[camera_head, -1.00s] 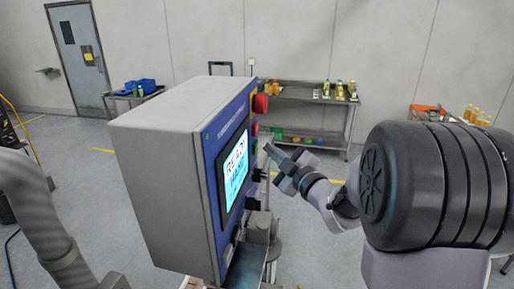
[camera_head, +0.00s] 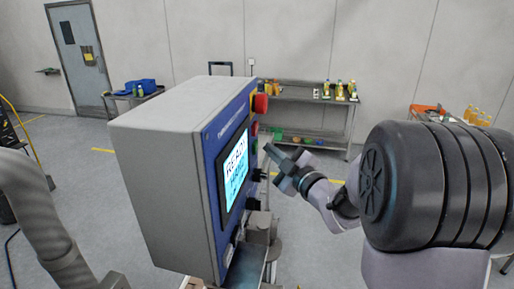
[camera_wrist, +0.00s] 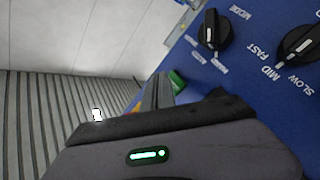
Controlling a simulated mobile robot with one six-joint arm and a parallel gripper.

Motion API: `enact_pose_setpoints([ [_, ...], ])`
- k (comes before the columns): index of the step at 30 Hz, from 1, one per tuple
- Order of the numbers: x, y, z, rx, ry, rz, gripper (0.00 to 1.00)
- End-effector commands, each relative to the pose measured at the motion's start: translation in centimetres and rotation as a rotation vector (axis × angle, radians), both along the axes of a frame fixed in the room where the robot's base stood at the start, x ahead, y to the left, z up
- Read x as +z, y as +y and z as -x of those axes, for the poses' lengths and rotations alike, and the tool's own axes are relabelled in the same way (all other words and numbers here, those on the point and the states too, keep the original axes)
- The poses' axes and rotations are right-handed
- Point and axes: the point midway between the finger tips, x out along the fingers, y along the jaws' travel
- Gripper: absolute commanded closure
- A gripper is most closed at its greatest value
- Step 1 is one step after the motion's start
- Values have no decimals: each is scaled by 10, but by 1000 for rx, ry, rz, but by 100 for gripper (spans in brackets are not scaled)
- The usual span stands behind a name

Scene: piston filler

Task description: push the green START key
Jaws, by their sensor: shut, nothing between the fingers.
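The green START key (camera_head: 254,146) is on the blue front panel of the control box, below a smaller red key. In the wrist view the green key (camera_wrist: 178,82) shows just beyond and to the right of the fingertips, partly hidden by them. My gripper (camera_head: 268,149) is shut and empty, its tips close in front of the panel at about the green key's height. The closed fingers also show in the wrist view (camera_wrist: 158,90). I cannot tell whether the tips touch the key.
A large red knob (camera_head: 260,103) sits higher on the panel. A lit screen (camera_head: 235,172) reads READY. Two black selector knobs, one marked MODE (camera_wrist: 213,35) and one SLOW, MID, FAST (camera_wrist: 301,46), are near the fingers. A bottle-laden bench (camera_head: 305,98) stands well behind.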

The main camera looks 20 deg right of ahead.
Motion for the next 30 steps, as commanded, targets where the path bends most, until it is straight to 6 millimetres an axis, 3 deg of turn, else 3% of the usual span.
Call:
enact_pose_setpoints([
  [30, 0, 9, -6, 0, 0, 0, 100],
])
